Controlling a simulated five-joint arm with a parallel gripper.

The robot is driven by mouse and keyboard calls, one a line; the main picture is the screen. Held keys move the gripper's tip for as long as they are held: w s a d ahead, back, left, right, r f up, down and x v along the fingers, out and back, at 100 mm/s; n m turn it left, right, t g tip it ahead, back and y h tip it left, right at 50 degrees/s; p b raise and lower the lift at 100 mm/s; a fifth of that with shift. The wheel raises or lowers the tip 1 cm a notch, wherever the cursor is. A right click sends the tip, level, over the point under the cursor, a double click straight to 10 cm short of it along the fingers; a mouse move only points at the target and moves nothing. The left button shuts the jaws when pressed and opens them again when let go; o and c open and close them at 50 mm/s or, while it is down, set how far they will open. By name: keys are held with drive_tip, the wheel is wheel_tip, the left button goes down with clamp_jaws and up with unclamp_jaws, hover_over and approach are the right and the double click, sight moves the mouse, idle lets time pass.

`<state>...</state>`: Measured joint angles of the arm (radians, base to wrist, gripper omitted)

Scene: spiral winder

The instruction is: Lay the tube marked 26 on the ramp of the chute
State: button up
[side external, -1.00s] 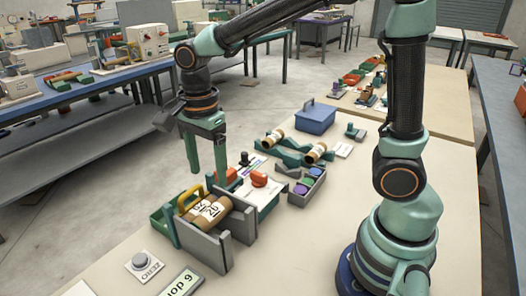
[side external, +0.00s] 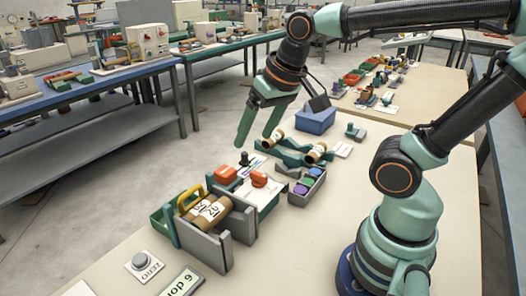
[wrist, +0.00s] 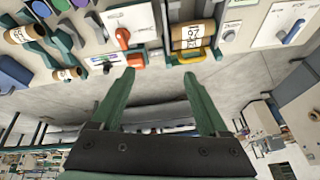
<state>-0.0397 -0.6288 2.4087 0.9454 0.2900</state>
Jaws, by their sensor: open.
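A brown tube (side external: 209,211) with a white label lies between grey upright walls (side external: 206,246) at the front of the bench. The label seems to carry 26, though its angle makes it hard to read. The tube also shows in the wrist view (wrist: 192,37), beside a yellow handle. Two more labelled tubes, one nearer (side external: 316,153) and one farther (side external: 275,136), rest on green wavy supports (side external: 290,153). I cannot tell for certain which part is the chute's ramp. My gripper (side external: 254,140) is open and empty, raised past the bench's left edge, apart from every tube.
A red-knobbed panel (side external: 258,190), a tray of coloured discs (side external: 308,187) and a blue box (side external: 315,119) stand behind. A ZERO button (side external: 144,262) is in front.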

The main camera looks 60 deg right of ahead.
drive_tip(key=n, duration=0.1)
drive_tip(key=s+d+n, duration=0.1)
drive_tip(key=shift+d+f+n+t, duration=0.1)
drive_tip(key=shift+n+t, duration=0.3)
idle(1.6)
